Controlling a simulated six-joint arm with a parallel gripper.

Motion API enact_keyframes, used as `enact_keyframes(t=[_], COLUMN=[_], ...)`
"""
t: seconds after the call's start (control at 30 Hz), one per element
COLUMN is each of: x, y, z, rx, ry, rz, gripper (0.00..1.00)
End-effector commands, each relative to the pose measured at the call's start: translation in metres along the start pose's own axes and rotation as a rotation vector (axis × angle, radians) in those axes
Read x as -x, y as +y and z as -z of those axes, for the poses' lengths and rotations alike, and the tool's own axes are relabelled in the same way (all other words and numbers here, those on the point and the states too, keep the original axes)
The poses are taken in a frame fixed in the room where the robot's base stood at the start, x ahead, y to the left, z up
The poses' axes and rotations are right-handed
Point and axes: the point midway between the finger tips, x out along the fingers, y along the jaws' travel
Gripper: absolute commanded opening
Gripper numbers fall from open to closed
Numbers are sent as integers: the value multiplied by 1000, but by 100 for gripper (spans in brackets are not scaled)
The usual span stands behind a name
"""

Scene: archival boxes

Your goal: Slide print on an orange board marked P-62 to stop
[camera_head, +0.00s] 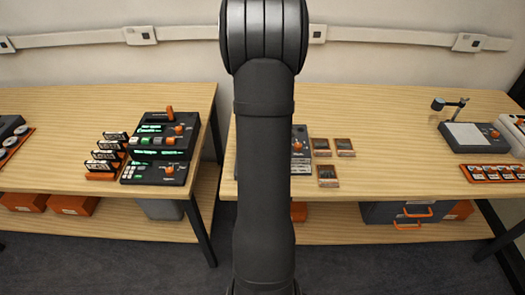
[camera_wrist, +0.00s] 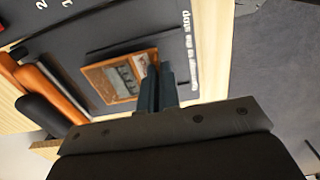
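In the wrist view, a picture print on an orange board (camera_wrist: 124,78) lies flat on a dark panel (camera_wrist: 75,30). White lettering on the panel ends in "to the stop" (camera_wrist: 187,45); any P-62 mark cannot be read. My gripper (camera_wrist: 159,72) has its two dark fingers close together with no clear gap, at the board's right edge. They overlap that edge in the picture; I cannot tell whether they touch it. In the head view my arm hides the gripper and most of the dark device (camera_head: 300,150).
In the head view, several other orange-edged prints (camera_head: 327,175) lie on the table (camera_head: 400,170) right of the device. A lamp-and-pad station (camera_head: 475,138) stands far right. The table between is clear. A separate left table holds a control console (camera_head: 160,150).

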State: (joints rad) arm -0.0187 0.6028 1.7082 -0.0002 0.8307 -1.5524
Motion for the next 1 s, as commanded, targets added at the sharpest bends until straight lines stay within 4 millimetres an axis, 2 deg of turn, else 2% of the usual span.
enact_keyframes(t=[0.17, 1.0], x=[-7, -16], y=[0, 0], z=[0, 0], rx=[0, 0], ry=[0, 0], rz=[0, 0], gripper=[0, 0])
